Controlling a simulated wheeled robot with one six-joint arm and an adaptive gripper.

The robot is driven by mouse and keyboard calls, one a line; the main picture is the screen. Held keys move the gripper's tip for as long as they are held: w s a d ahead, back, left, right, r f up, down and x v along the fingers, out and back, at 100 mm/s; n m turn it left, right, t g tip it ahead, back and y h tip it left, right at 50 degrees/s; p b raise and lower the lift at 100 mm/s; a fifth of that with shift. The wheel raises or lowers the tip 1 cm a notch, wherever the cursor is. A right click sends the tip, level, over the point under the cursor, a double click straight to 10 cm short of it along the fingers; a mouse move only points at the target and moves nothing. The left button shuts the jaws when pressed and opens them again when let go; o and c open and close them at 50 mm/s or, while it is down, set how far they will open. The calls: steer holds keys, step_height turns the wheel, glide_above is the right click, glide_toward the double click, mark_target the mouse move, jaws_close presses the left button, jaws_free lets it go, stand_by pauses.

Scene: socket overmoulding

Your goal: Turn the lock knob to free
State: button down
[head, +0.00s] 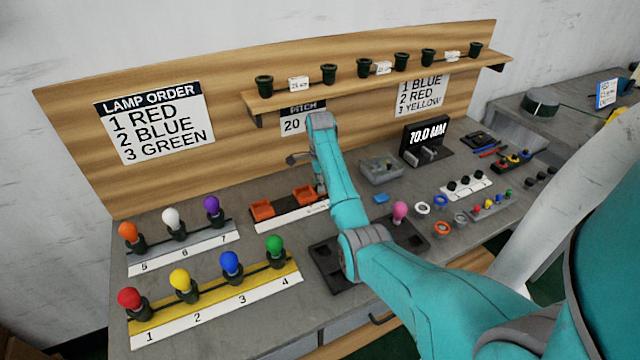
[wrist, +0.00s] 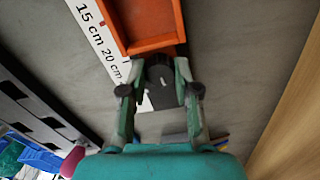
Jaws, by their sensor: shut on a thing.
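The lock knob (wrist: 159,72) is a dark, round, ridged piece in the wrist view, beside the end of an orange tray-like carriage (wrist: 143,42). My gripper (wrist: 160,74) is shut on the knob, one finger on each side. A dark plate with a pale mark shows just below the knob; I cannot read the mark. In the head view my gripper (head: 321,188) is down at the right end of the rail, next to the right orange carriage (head: 304,195). The knob is hidden there behind my arm.
A white scale (wrist: 98,38) marked 15 cm and 20 cm runs alongside the carriage. A second orange carriage (head: 262,209) sits to the left. A grey box (head: 381,171) stands to the right. Coloured lamps fill the left of the bench, and a shelf (head: 370,78) hangs above.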

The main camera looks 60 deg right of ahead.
steer(key=shift+n, duration=2.9)
steer(key=c, duration=0.8)
jaws_free()
steer(key=shift+c, duration=0.2)
steer(key=shift+r, duration=3.75)
